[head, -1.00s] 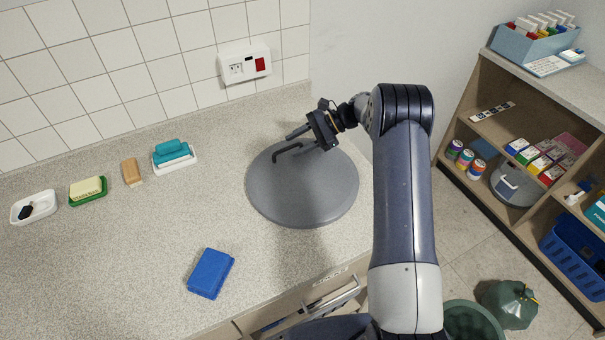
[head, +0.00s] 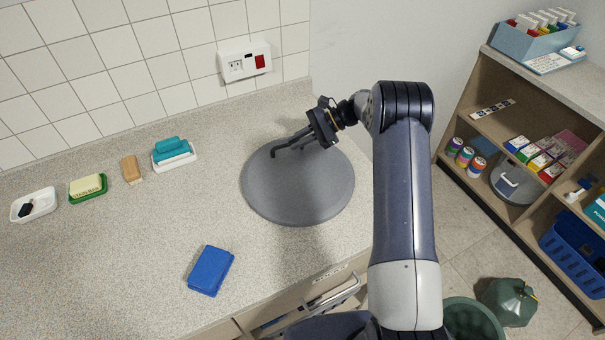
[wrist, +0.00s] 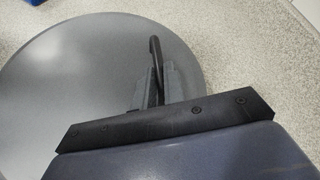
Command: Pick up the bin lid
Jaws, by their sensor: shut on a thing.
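The bin lid (head: 300,190) is a round grey disc on the speckled counter in the head view, with a dark bar handle (head: 281,149) near its far side. The lid fills the left of the wrist view (wrist: 60,90). My gripper (head: 304,137) is at the far edge of the lid, with its fingers shut on the handle. In the wrist view the fingers (wrist: 158,88) sit on both sides of the handle, whose end sticks out past them. I cannot tell whether the lid is clear of the counter.
A blue sponge (head: 211,270) lies on the counter left of the lid. A teal brush (head: 173,153), a wooden block (head: 131,169) and soap dishes stand along the tiled wall. A shelf unit (head: 470,150) is at the right. A green bin (head: 470,318) stands on the floor.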

